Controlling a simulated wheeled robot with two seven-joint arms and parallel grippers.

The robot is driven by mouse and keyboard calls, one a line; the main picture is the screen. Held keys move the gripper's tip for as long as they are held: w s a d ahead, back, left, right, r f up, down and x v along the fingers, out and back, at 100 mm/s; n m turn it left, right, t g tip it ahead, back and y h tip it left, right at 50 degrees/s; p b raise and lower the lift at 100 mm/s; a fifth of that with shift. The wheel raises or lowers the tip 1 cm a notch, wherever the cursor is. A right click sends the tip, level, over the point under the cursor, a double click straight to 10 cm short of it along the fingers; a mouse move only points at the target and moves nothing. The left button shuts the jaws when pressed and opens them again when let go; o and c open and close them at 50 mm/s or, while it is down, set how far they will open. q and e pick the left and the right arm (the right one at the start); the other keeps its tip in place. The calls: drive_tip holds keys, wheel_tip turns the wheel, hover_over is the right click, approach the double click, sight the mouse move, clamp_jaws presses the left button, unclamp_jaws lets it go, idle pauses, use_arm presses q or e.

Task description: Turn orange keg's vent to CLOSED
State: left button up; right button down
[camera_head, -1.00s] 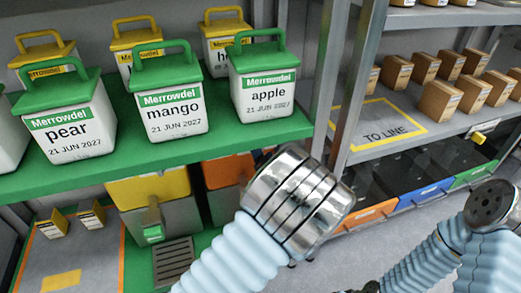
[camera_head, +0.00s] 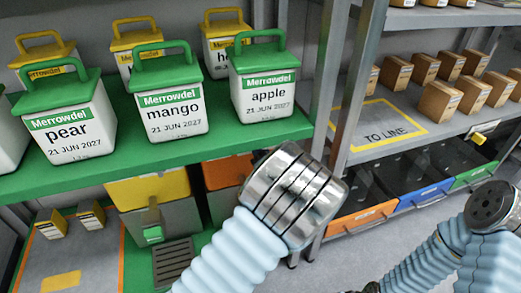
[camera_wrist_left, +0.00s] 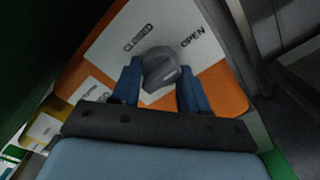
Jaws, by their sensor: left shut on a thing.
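In the left wrist view, the orange keg (camera_wrist_left: 225,88) carries a white plate (camera_wrist_left: 112,48) with the words CLOSED (camera_wrist_left: 138,38) and OPEN (camera_wrist_left: 193,37). A grey vent knob (camera_wrist_left: 158,66) stands on this plate. My left gripper (camera_wrist_left: 160,74) is shut on the knob, with a blue finger on each side. I cannot tell which word the knob points at. In the head view, the orange keg (camera_head: 226,172) sits under the green shelf, partly hidden by my left wrist, which also hides the left fingers. My right gripper's fingers are not in view.
A yellow-topped keg (camera_head: 148,187) with a green-tipped tap stands left of the orange keg. Above, the green shelf (camera_head: 215,142) holds several labelled tubs. A metal post (camera_head: 355,95) rises close to the right of my left wrist. A grey drip grate (camera_head: 173,262) lies below.

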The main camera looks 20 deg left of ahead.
use_arm(q)
drive_tip(key=n+b, duration=0.1)
drive_tip(key=n, duration=0.3)
drive_tip(key=shift+d+f, duration=0.1)
drive_tip(key=shift+f, duration=0.05)
drive_tip(key=shift+n+b, duration=0.75)
drive_tip(key=shift+n, duration=0.45)
drive_tip(key=shift+f+n+b, duration=0.1)
drive_tip(key=shift+n+b, duration=0.6)
drive_tip(key=shift+n, duration=0.2)
drive_tip(key=shift+n+b, duration=0.7)
drive_tip(key=shift+n, duration=0.2)
drive_tip(key=n+b, duration=0.5)
drive_tip(key=b, duration=0.1)
drive_tip(key=shift+w+d+n+b, duration=0.1)
drive_tip(key=shift+n+b, duration=0.25)
drive_tip(key=shift+n, duration=0.05)
drive_tip(key=shift+n+b, duration=1.1)
drive_tip(key=shift+b, duration=0.1)
drive_tip(key=shift+r, duration=0.2)
